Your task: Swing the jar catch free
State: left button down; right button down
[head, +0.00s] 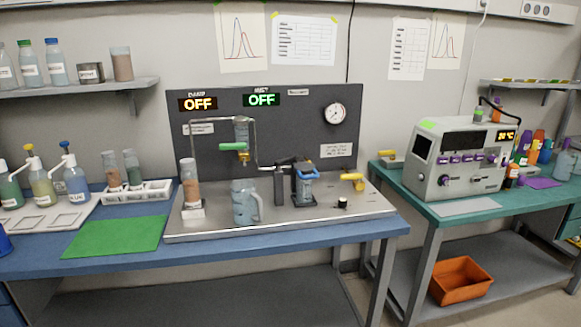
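A grey-blue jar (243,205) with a side handle stands upright on the steel work plate, below a clear vertical tube (242,133) with a green lever (233,147). Right of it is a dark upright post (279,187). Beside the post, a smaller jar-like vessel (304,188) sits in a dark stand, with a blue bar (306,174) across its top. The bar may be the jar catch, but at this size I cannot tell whether it is fastened. Neither of my grippers is in view.
The steel plate (350,208) also carries a brown-filled cylinder (190,183), a yellow handle (353,179) and a black knob (342,204). Both displays on the dark panel (300,125) read OFF. A green mat (115,237) lies clear at left. A grey instrument (455,160) stands at right.

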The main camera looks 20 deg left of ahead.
aim_at(278, 163)
jog(key=k, duration=0.65)
jog(key=u, duration=0.55)
jog(key=i, duration=1.85)
jog(key=z, duration=0.1)
